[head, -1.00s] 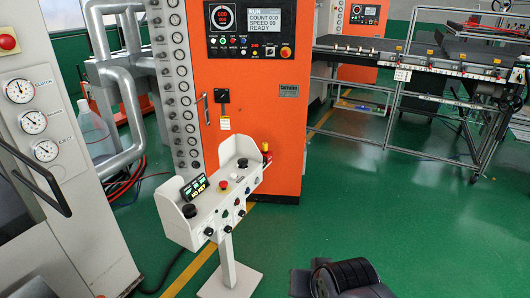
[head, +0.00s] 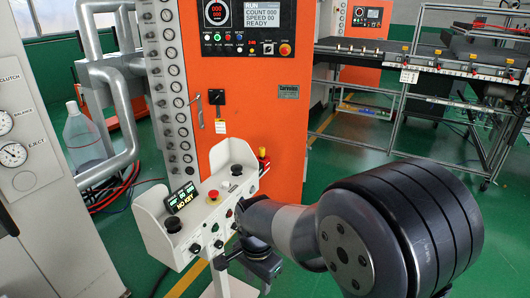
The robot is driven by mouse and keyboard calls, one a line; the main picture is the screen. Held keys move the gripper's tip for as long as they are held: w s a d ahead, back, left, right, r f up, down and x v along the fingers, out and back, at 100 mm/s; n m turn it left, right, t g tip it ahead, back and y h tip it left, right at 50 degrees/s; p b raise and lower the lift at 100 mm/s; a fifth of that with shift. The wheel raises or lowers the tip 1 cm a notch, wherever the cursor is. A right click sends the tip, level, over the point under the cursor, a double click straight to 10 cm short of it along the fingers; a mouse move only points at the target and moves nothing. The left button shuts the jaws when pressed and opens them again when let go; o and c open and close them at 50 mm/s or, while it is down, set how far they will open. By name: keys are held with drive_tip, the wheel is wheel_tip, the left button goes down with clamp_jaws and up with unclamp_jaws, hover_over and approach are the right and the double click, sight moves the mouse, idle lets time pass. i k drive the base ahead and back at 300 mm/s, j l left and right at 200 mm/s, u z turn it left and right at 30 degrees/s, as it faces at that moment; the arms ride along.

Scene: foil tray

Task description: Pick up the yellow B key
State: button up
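A white control stand (head: 150,215) stands in front of the orange machine. Its small display (head: 182,198) reads "NO KEY". A small red and yellow item (head: 262,160) sits at the stand's right end; I cannot tell whether it is or holds the yellow B key. No key shape is clear elsewhere. My gripper (head: 265,270) is a small dark shape at the lower middle, just in front of the stand's right part in the picture. Its fingers are too dark and small to tell open from shut. My arm hides part of the stand's right side and post.
The orange machine (head: 280,140) rises directly behind the stand. A grey panel with gauges (head: 40,165) is close on the left. A dark conveyor table (head: 440,62) is at the back right. Green floor (head: 330,145) is open between them.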

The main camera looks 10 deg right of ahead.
sight(261, 150)
drive_tip(key=i+l, duration=0.2)
drive_tip(key=i, duration=0.2)
drive_tip(key=i+l, duration=0.2)
drive_tip(key=i, duration=0.25)
drive_tip(key=i+l, duration=0.2)
drive_tip(key=i, duration=0.2)
drive_tip(key=i+l, duration=0.2)
drive_tip(key=i, duration=0.25)
drive_tip(key=i+l+u, duration=0.2)
drive_tip(key=i+l, duration=0.25)
drive_tip(key=i, duration=0.3)
drive_tip(key=i+l+u, duration=0.15)
drive_tip(key=i+l, duration=0.4)
drive_tip(key=i, duration=0.15)
drive_tip(key=u, duration=0.95)
drive_tip(key=l, duration=0.1)
